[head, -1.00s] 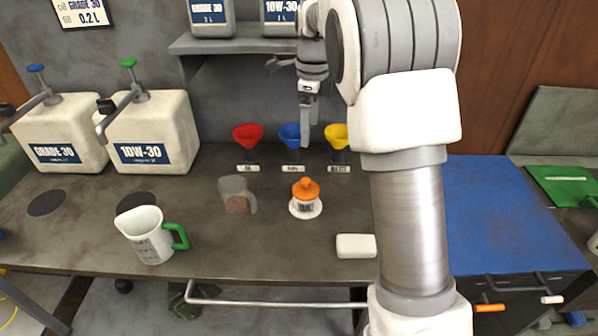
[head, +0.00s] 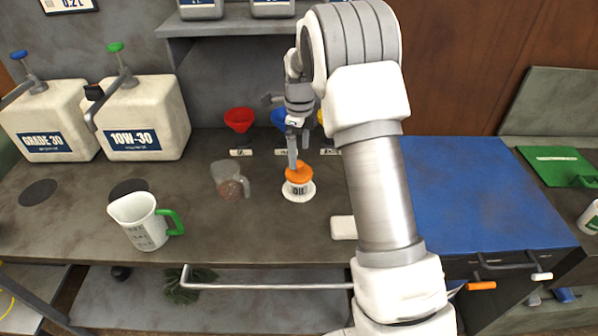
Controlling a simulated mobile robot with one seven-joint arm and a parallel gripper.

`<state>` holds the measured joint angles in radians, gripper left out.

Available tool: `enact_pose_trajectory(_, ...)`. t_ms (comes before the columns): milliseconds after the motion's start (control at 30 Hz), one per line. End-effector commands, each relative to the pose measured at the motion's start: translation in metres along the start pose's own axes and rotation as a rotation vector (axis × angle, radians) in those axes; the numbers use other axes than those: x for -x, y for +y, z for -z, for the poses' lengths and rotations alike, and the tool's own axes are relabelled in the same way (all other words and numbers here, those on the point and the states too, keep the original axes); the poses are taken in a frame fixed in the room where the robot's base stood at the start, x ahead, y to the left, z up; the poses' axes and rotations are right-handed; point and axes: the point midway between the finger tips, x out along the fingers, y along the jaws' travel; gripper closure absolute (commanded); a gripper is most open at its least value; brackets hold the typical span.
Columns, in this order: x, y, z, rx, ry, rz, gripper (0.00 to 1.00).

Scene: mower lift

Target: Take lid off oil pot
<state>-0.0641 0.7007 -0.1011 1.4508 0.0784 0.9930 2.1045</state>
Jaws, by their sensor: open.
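The oil pot (head: 298,190) is a small white pot marked OIL on a white round base, standing on the workbench. Its orange lid (head: 299,175) sits on top of it. My gripper (head: 297,158) points down from above, with its fingers right over the lid and partly covering the lid's top. The jaws are open and empty. I cannot tell from this view whether the fingers touch the lid or straddle its knob.
A clear cup (head: 230,180) with brown contents stands just left of the pot. A white jug (head: 143,222) with a green handle is at front left. Red funnel (head: 239,120) and blue funnel (head: 281,117) stand behind. A white block (head: 343,228) lies right of the pot.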

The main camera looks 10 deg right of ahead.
Motion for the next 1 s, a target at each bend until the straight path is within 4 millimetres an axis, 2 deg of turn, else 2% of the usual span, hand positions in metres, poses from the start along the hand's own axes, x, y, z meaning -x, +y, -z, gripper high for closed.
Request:
enact_pose_trajectory(333,-0.045,0.002,0.001,0.0,0.002,-0.003,0.0)
enact_pose_trajectory(467,-0.052,0.002,0.0,0.0,0.001,-0.001,0.0)
enact_pose_trajectory(667,-0.052,0.002,0.0,0.001,0.001,0.0,0.02)
enact_pose_trajectory(1000,-0.052,0.002,0.0,0.001,0.001,0.0,0.62)
